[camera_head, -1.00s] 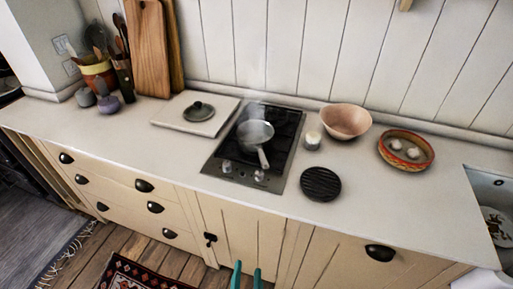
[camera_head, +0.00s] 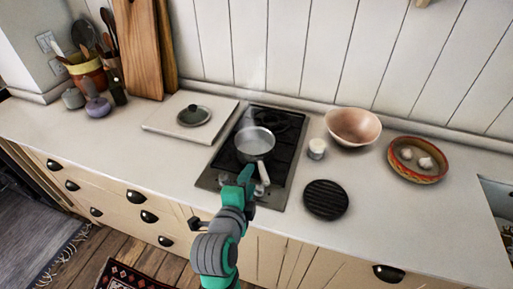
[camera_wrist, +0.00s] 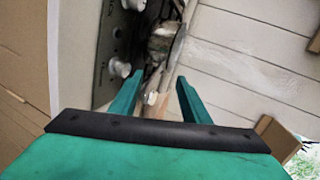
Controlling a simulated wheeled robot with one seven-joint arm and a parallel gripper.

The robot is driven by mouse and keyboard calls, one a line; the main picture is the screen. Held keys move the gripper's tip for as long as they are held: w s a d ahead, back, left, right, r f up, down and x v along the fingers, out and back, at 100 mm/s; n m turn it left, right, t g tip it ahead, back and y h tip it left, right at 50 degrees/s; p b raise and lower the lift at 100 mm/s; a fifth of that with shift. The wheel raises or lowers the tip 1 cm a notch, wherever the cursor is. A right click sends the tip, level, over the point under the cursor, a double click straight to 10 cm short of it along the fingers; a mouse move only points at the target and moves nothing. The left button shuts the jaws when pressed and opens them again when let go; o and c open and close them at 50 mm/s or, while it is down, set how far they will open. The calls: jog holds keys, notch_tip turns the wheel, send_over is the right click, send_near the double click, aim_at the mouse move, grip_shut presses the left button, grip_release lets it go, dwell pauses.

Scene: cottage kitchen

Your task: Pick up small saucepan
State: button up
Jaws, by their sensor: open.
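The small saucepan (camera_head: 255,143) is a grey metal pan on the cooktop, with faint steam above it. Its pale handle (camera_head: 264,172) points toward the front edge of the counter. My gripper (camera_head: 247,174) is over the front of the cooktop, close beside the handle in the head view. In the wrist view the two green fingers of my gripper (camera_wrist: 158,84) are apart, and a pale handle end (camera_wrist: 153,98) shows between them. The saucepan (camera_wrist: 163,40) lies beyond the fingertips there. I cannot tell how far the fingers are from the handle.
The black cooktop (camera_head: 229,160) has knobs along its front. A round black trivet (camera_head: 326,199), a small white jar (camera_head: 317,148), a pink bowl (camera_head: 353,126) and a garlic dish (camera_head: 418,160) stand to the right. A board (camera_head: 160,124) with a lid (camera_head: 194,115) lies left.

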send_near(257, 160)
jog(key=x, duration=0.3)
jog(key=shift+w+d, duration=0.1)
jog(key=shift+d, duration=0.1)
jog(key=shift+x, duration=2.9)
jog(key=shift+a, duration=0.1)
grip_shut()
